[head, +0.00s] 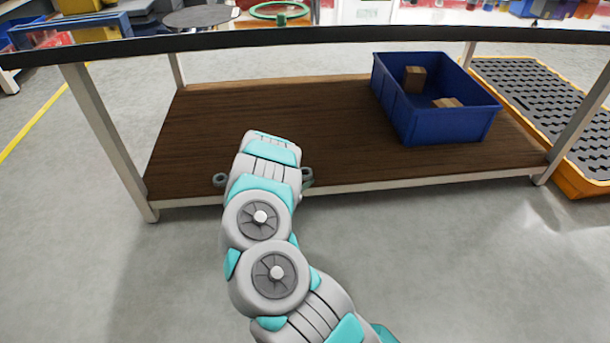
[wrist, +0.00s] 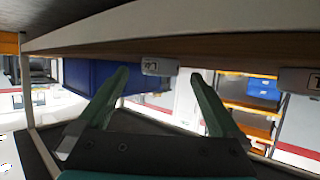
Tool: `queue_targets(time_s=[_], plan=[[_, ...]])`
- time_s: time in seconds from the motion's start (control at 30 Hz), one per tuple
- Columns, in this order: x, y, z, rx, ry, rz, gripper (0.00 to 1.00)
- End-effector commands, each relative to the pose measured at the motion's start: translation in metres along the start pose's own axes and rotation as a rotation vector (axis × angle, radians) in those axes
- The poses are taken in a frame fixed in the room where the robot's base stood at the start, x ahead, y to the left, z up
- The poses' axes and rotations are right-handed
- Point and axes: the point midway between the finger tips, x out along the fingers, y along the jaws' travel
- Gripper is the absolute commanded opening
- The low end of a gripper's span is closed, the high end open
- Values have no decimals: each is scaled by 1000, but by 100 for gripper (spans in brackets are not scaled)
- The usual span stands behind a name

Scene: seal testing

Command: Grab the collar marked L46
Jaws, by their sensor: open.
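A pale grey collar (wrist: 159,66) with a small dark-marked label shows in the wrist view, near the board's front edge. Its mark seems to begin with L, but I cannot read it fully. A second labelled grey collar (wrist: 298,80) is cut by the right picture edge; its mark is unreadable. In the head view, two grey pieces, one right (head: 306,174) and one left (head: 220,180) of my arm, look like these collars. My gripper (wrist: 158,78) is open, its green fingers pointing towards the first collar, which appears between the fingertips with nothing held. In the head view my arm hides the gripper.
The wrist view looks upside down. A brown shelf board (head: 260,115) lies under a dark upper edge (head: 300,38) with metal legs. A blue bin (head: 435,125) with two brown blocks stands on its right. An orange-edged grey mat (head: 540,95) lies farther right. Floor in front is clear.

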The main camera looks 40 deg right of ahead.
Motion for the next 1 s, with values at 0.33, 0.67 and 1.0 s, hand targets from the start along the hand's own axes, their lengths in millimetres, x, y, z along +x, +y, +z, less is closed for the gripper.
queue_targets(time_s=[0.33, 0.67, 1.0], plan=[[26, 0, 0, 0, -1, 0, 100], [26, 0, 0, 0, -1, -1, 73], [26, 0, 0, 1, -1, -1, 35]])
